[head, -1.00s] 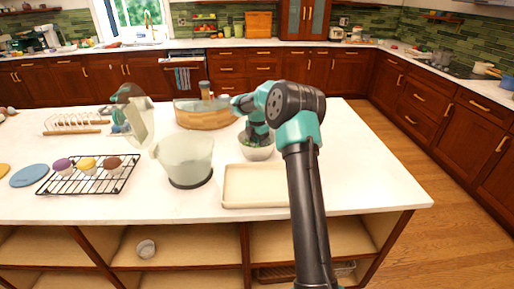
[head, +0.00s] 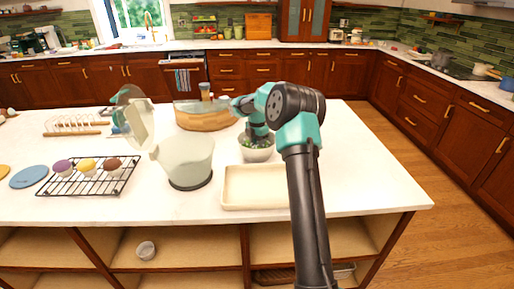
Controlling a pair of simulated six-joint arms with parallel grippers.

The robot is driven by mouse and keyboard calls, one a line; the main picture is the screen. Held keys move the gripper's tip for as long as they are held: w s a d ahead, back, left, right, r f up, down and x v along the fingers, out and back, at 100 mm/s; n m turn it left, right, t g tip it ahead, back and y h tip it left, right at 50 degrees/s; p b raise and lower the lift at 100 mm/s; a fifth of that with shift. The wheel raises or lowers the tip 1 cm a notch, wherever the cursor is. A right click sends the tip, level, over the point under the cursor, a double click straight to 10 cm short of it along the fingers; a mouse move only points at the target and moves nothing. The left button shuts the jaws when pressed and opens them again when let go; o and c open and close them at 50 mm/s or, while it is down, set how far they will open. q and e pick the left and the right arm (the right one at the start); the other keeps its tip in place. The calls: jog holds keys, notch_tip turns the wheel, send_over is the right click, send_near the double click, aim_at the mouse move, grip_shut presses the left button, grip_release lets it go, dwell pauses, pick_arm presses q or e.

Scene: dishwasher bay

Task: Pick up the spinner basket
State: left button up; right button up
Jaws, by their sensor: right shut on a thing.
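A small pale grey basket-like bowl (head: 257,155) with green leaves in it is on the white island, right of centre. I take it for the spinner basket. My right gripper (head: 257,138) reaches down onto it from above and is shut on it; my wrist hides much of the jaws and the far rim. I cannot tell whether the basket is clear of the counter. A large translucent bowl (head: 187,160) with a dark base stands to its left, with a tilted cream panel (head: 140,124) beside it. My left gripper does not show.
A cream tray (head: 240,187) lies just in front of the basket. A wooden tub (head: 203,121) stands behind. The counter's right end is clear. A small bowl (head: 146,250) is on the shelf below.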

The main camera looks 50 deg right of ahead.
notch_tip(320, 180, up, 10)
dwell(0.6)
dwell(0.4)
